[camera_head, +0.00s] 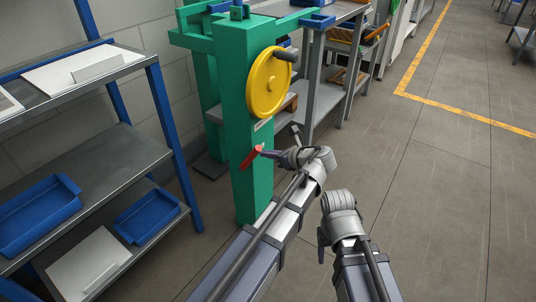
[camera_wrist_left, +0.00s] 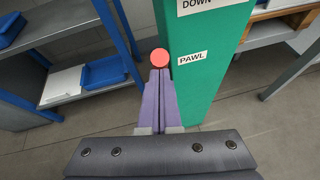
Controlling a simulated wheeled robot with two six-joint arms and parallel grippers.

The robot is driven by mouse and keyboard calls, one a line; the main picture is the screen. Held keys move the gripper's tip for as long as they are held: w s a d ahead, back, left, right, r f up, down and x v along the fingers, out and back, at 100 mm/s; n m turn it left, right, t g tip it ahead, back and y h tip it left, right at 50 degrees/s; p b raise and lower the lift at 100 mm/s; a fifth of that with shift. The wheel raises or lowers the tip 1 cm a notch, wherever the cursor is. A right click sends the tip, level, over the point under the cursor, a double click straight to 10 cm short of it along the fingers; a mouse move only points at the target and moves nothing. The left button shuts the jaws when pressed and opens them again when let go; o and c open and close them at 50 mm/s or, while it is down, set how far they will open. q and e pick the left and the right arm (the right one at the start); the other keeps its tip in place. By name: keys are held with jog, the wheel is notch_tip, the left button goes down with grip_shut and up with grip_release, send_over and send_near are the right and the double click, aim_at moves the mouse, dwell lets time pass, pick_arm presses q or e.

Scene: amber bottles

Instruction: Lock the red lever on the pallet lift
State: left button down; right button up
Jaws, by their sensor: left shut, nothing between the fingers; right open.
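The red lever (camera_head: 250,157) sticks out from the front of the green pallet lift post (camera_head: 236,100), below the yellow wheel. In the left wrist view its round red end (camera_wrist_left: 159,57) shows beside the label reading PAWL (camera_wrist_left: 191,58). My left gripper (camera_head: 265,153) is shut and empty, its fingertips at or very near the lever in the head view. In the left wrist view the closed fingers (camera_wrist_left: 160,78) point at the red end, just below it; I cannot tell if they touch. My right gripper (camera_head: 321,240) is open and away from the lift, its fingers partly hidden.
A yellow handwheel (camera_head: 269,82) with a dark handle is on the post above the lever. A metal shelf unit (camera_head: 107,187) with blue trays (camera_head: 36,215) stands at the left. A workbench (camera_head: 326,95) stands behind the lift. The floor (camera_head: 440,200) at the right is clear.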

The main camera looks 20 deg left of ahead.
aim_at(257, 147)
pick_arm(q)
jog(key=a+r+h+p, duration=0.1)
jog(key=p, duration=0.2)
jog(key=w+a+r+g+h+p, duration=0.1)
jog(key=a+r+p, duration=0.1)
jog(key=p, duration=0.2)
jog(key=shift+w+a+r, duration=0.15)
jog(key=shift+a, duration=0.15)
jog(key=shift+w+a+r+h+p, duration=0.1)
jog(key=shift+w+a+h+p, duration=0.05)
jog(key=shift+a+h+p, duration=0.3)
jog(key=shift+w+a+r, duration=0.1)
jog(key=shift+w+a, duration=0.15)
jog(key=shift+a, duration=0.3)
jog(key=shift+s, duration=0.1)
jog(key=shift+s+d, duration=0.2)
jog(key=shift+d, duration=0.1)
jog(key=p+v, duration=0.7)
jog(key=v, duration=0.5)
jog(key=shift+d+p, duration=0.35)
jog(key=shift+d, duration=0.1)
